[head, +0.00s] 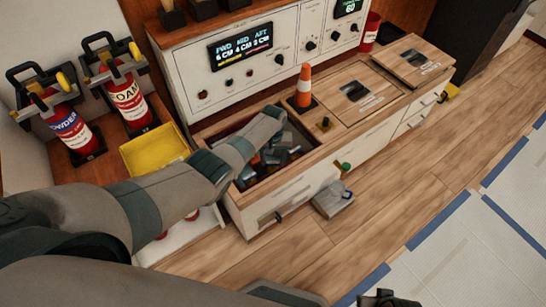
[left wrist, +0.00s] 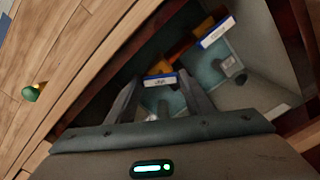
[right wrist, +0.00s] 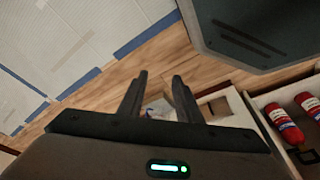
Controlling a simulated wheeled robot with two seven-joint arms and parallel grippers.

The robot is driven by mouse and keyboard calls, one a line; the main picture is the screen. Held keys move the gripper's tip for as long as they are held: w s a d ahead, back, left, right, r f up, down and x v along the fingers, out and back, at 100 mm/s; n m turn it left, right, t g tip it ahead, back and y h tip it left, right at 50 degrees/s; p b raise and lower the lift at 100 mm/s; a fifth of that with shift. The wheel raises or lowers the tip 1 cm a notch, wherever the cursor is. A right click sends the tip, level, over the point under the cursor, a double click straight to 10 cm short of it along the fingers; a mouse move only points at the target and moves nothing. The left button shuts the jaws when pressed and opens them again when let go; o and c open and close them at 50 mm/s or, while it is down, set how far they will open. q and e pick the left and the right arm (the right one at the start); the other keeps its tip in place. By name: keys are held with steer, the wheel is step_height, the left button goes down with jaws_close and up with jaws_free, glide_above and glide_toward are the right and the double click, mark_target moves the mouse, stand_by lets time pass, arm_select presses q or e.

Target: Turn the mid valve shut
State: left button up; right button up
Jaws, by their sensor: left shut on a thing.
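My left arm reaches down into an open bay (head: 247,183) in the wooden-topped bench. My left gripper (left wrist: 160,90) is at grey-teal parts inside the bay. Its fingers stand either side of a teal part (left wrist: 172,104) with a blue-and-white label (left wrist: 160,80), and it is shut on this part. A second blue-and-white label (left wrist: 217,32) sits on a grey part (left wrist: 232,66) to the right. Which of these is the mid valve I cannot tell; the label text is too small. My right gripper (right wrist: 160,90) is open and empty, above the floor.
The panel display (head: 240,46) shows FWD, MID and AFT readings. An orange cone (head: 304,85) stands on the bench beside the bay. A grey box (head: 333,200) lies on the floor in front. A yellow tray (head: 154,150) and red extinguishers (head: 127,95) stand at left.

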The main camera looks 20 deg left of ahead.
mark_target(273, 162)
arm_select(q)
steer(key=n+p, duration=0.1)
steer(key=n, duration=0.1)
steer(key=shift+r+n, duration=0.15)
steer(key=shift+n, duration=0.25)
steer(key=shift+n+p, duration=0.45)
steer(key=shift+n, duration=1.55)
arm_select(e)
step_height(273, 162, down, 6)
steer(key=shift+w+f, duration=0.15)
arm_select(q)
steer(key=o, duration=0.8)
steer(key=shift+c, duration=0.2)
